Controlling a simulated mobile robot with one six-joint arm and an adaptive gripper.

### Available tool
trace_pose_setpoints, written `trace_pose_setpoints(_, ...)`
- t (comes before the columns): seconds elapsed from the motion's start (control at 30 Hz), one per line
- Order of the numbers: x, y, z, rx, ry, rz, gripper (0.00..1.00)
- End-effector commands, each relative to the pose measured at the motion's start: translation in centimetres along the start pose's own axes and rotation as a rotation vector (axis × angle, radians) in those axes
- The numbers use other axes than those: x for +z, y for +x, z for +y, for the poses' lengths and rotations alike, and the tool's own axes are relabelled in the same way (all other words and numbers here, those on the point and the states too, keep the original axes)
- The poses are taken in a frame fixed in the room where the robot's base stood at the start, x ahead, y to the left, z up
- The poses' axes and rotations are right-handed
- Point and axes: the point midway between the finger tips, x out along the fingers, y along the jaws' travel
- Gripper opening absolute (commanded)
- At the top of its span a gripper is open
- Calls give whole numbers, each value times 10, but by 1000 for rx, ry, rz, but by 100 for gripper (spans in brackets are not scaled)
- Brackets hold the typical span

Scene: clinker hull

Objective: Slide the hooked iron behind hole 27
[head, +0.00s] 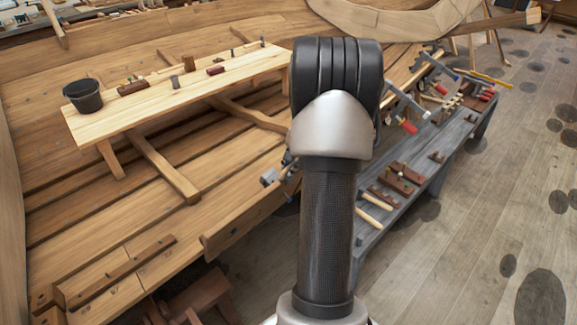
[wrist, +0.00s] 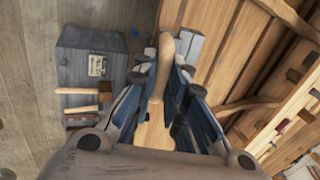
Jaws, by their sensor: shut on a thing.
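My gripper (wrist: 168,85) is shut on a tan, rounded wooden handle (wrist: 164,60) in the wrist view. The handle stands out beyond the blue fingers; I take it to be the hooked iron's, but no hook or iron shows clearly. In the head view my gripper (head: 272,175) is mostly hidden behind my arm, with a few grey parts showing at its left, over the hull's near edge. Small marks show along the lower-left plank (head: 115,290); I cannot read a number 27 or make out which hole it is.
A light plank table (head: 140,108) with a black bucket (head: 83,96) and small tools stands inside the hull. A grey bench (head: 405,215) with mallets, planes and clamps runs along the right; its end (wrist: 90,65) shows in the wrist view. The floor at right is open.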

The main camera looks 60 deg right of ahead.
Motion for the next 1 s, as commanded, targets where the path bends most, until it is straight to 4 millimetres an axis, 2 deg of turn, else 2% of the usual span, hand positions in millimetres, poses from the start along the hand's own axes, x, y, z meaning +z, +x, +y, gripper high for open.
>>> trace_pose_setpoints(0.73,-1,-3,0,-1,0,1,0)
trace_pose_setpoints(0.77,-1,-3,0,-1,1,1,14)
trace_pose_setpoints(1.0,0,-2,0,0,1,0,30)
